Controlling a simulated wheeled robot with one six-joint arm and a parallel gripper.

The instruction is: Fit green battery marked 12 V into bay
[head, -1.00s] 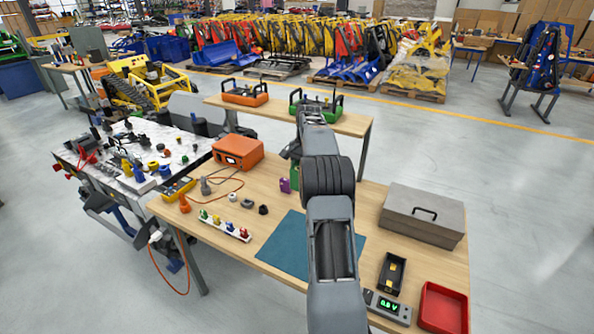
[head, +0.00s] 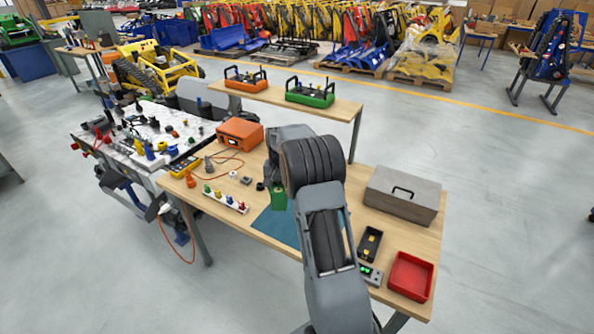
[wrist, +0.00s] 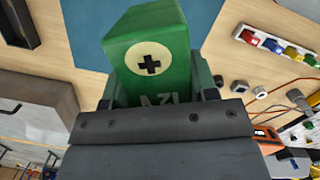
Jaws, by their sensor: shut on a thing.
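The green battery (wrist: 148,52) is held in my gripper (wrist: 158,88), with a cream disc and black plus sign on its end and part of a "12" marking showing upside down. In the head view the battery (head: 279,199) hangs below the gripper over the left part of the teal mat. My gripper is shut on it; the arm hides much of the gripper there. A black open tray (head: 369,243) with yellow inside, which looks like the bay, lies right of the mat, apart from the battery. A small meter (head: 370,273) with green digits is at its near end.
A red tray (head: 411,276) and a grey lidded box (head: 402,196) stand right of the mat. A strip with coloured plugs (head: 225,200), an orange box (head: 240,133) and cables lie left. The teal mat (head: 290,232) is partly bare.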

